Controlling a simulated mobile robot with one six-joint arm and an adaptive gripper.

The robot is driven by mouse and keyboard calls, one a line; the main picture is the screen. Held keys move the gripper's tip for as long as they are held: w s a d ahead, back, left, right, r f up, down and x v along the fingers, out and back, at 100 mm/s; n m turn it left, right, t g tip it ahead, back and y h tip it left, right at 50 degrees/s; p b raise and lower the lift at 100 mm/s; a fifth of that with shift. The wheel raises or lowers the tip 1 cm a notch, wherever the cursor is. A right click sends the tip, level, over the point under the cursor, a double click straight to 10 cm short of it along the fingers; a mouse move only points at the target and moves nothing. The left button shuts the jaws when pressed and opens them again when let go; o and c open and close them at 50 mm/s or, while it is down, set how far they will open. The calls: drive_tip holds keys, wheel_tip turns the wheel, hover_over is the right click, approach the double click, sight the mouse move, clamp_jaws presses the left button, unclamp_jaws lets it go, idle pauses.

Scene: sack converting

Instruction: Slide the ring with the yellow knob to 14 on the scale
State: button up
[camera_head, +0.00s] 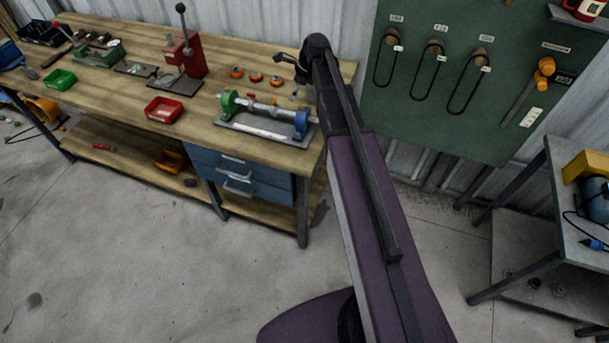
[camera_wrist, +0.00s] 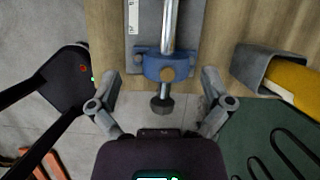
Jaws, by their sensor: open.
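A slide fixture with a steel rod (camera_head: 262,107) lies at the right end of the workbench, with a green block (camera_head: 228,103) at its left and a blue block (camera_head: 302,122) at its right. In the wrist view the blue block (camera_wrist: 152,66) carries a small brass-coloured knob (camera_wrist: 167,74), and a dark round end (camera_wrist: 162,104) sticks out below it. Part of a white scale (camera_wrist: 133,17) shows beside the rod (camera_wrist: 170,25). I cannot clearly make out a separate ring with a yellow knob. My gripper (camera_wrist: 160,78) is open and empty, its fingers on either side of the blue block, apparently above it.
Small orange-topped parts (camera_head: 256,77) lie behind the fixture, and a red tray (camera_head: 164,109) and red press (camera_head: 187,55) stand to its left. A grey holder (camera_wrist: 255,70) with a yellow item is right of my fingers. A green board (camera_head: 440,80) with dark loops hangs at the right.

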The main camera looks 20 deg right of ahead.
drive_tip(key=s+a+f+n+h+b, duration=0.1)
drive_tip(key=s+f+n+b, duration=0.3)
drive_tip(key=s+n, duration=0.3)
drive_tip(key=s+a+f+n+g+h+b, duration=0.1)
drive_tip(key=s+f+n+b, duration=0.3)
drive_tip(key=s+n, duration=0.4)
drive_tip(key=s+a+f+n+g+h+b, duration=0.1)
drive_tip(key=s+f+n+b, duration=0.3)
drive_tip(key=s+f+n, duration=0.2)
drive_tip(key=shift+s+a+n+b, duration=0.35)
drive_tip(key=shift+s+n, duration=0.75)
drive_tip(key=shift+s, duration=0.4)
drive_tip(key=shift+f, duration=0.1)
drive_tip(key=shift+s+n+h, duration=0.3)
drive_tip(key=shift+s, duration=0.05)
idle(2.3)
